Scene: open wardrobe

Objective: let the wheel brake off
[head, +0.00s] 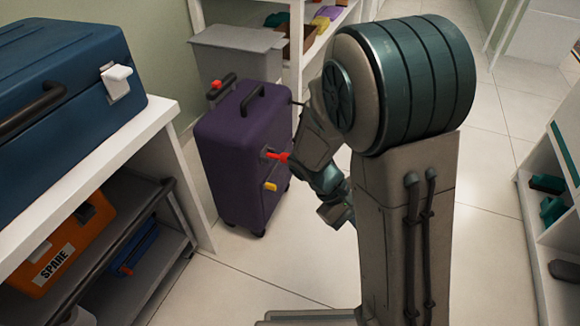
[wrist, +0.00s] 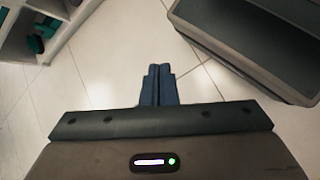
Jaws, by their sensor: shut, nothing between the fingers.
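A purple suitcase (head: 236,145) stands upright on small dark wheels on the tiled floor in the head view. On its side facing the arm are a red lever (head: 278,156) and, below it, a yellow tab (head: 270,186). I cannot tell for certain which one is the wheel brake. My gripper (wrist: 159,70) is shut and empty, its two blue fingers together over bare floor in the wrist view. In the head view my wrist is to the right of the suitcase, apart from it, and the fingertips are not clear. The suitcase is not clearly identifiable in the wrist view.
A white-topped bench (head: 160,125) with a blue case (head: 60,75) stands at left, an orange box (head: 62,245) below. A grey bin (head: 236,55) and white shelves are behind the suitcase. A white shelf unit (head: 535,215) stands at right. Floor between is clear.

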